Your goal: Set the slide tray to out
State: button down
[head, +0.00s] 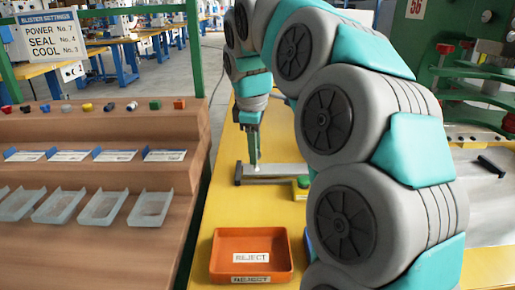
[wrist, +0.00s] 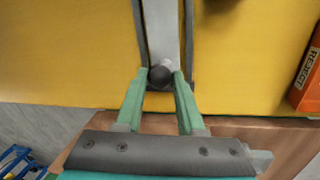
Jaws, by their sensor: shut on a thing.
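The slide tray (wrist: 166,30) is a light grey strip between two dark rails in the wrist view. In the head view the slide tray (head: 280,169) lies on the yellow table, and my arm hides its right part. A dark round knob (wrist: 161,77) sits at the tray's near end, by the rail ends. My gripper (wrist: 164,79) has its green fingers shut on this knob, one on each side. In the head view my gripper (head: 254,165) points down at the tray's left end, where the knob is hardly visible.
The yellow table (head: 225,195) holds an orange reject bin (head: 221,266) in front of the slide. A wooden stepped bench (head: 110,185) with clear trays (head: 151,208) stands to the left. A settings sign (head: 47,36) hangs at upper left. Green machinery (head: 470,90) stands at the right.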

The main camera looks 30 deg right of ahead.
jog(key=c, duration=0.5)
grip_release()
jog(key=shift+w+a, duration=0.1)
jog(key=shift+a, duration=0.15)
jog(key=r, duration=0.5)
jog(key=s+a+r, duration=0.1)
jog(key=r, duration=0.1)
jog(key=shift+s+r, duration=0.1)
jog(key=shift+r, duration=0.25)
jog(key=shift+s, duration=0.1)
